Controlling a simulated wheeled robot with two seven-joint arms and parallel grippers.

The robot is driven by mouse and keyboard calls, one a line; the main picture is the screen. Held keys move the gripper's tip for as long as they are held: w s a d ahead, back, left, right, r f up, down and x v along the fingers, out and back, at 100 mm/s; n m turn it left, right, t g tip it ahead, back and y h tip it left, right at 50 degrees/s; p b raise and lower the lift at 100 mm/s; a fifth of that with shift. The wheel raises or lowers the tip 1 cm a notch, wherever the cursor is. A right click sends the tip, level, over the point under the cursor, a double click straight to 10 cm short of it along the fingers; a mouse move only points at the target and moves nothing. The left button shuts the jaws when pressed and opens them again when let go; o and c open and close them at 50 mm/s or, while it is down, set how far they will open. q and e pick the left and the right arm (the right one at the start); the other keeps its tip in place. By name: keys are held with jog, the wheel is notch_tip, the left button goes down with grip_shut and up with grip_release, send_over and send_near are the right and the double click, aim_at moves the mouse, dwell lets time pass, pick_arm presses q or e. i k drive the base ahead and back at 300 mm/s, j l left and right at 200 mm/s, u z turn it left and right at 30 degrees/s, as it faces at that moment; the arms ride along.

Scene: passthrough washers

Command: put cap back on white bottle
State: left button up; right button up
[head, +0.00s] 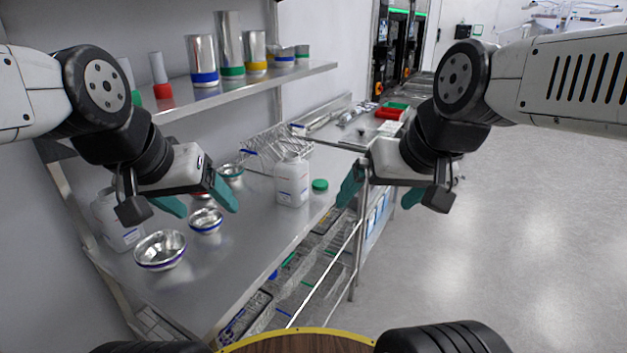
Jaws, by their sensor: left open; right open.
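The white bottle (292,184) stands upright on the steel table, with no cap on its neck. A green cap (320,185) lies on the table just right of the bottle, apart from it. My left gripper (205,206) is open and appears empty, left of the bottle and over the bowls in the picture. My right gripper (374,204) is open and appears empty, right of the cap and past the table's right edge in the picture.
Metal bowls (160,250) and another white container (116,222) stand on the left of the steel table (235,258). A wire rack (275,146) stands behind the bottle. A shelf (300,74) above holds metal cylinders. Open floor (500,260) lies at right.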

aim_at(292, 171)
jog(key=i+l+u, duration=0.2)
jog(key=l+u, duration=0.2)
jog(key=i+l+u, duration=0.1)
jog(key=l+u, duration=0.3)
jog(key=l, duration=0.3)
jog(key=l+u, duration=0.4)
jog(key=l, duration=0.15)
